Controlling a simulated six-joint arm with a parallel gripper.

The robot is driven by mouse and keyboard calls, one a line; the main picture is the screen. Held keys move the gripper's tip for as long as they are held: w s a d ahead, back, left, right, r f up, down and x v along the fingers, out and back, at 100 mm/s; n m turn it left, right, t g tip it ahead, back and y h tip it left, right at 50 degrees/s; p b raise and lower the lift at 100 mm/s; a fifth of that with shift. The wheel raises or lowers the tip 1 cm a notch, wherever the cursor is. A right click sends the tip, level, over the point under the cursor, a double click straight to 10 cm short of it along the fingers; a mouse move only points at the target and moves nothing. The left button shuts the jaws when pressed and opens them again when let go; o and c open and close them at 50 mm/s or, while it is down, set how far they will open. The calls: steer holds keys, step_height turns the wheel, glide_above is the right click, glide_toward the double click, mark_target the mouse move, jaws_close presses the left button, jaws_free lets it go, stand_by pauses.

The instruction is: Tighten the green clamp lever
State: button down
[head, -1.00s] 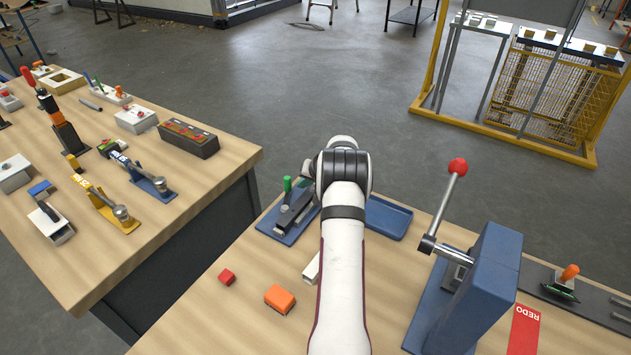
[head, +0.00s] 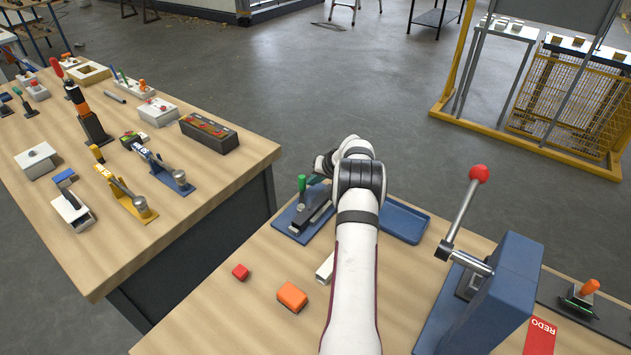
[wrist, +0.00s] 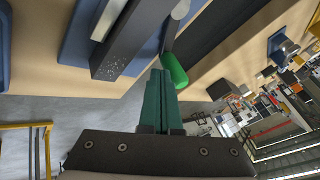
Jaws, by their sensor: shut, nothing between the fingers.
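The green clamp lever (head: 301,184) stands upright at the left side of a dark clamp on a blue base plate (head: 287,222), near the far left corner of the near bench. In the wrist view the lever's green handle (wrist: 174,71) lies just beyond my fingertips, beside the dark grey clamp bar (wrist: 140,42). My gripper (wrist: 158,80) has its teal fingers together with nothing between them. The tips are very close to the handle; I cannot tell whether they touch. In the head view my arm hides part of the clamp and most of the gripper.
A blue tray (head: 404,222) lies right of my arm. A blue press with a red-knobbed lever (head: 478,174) stands at right. Another bench (head: 177,257) is at left.

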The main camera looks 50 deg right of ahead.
mark_target(303, 178)
steer(key=shift+w+a, duration=0.15)
steer(key=shift+w, duration=0.6)
steer(key=shift+w+a+n+y, duration=0.1)
steer(key=shift+w+n+y, duration=0.35)
steer(key=shift+n, duration=0.15)
steer(key=shift+w+a, duration=0.2)
steer(key=shift+w, duration=0.1)
steer(key=shift+w+a, duration=0.95)
steer(key=shift+w, duration=0.05)
steer(key=shift+w+a, duration=0.1)
steer(key=shift+a, duration=0.05)
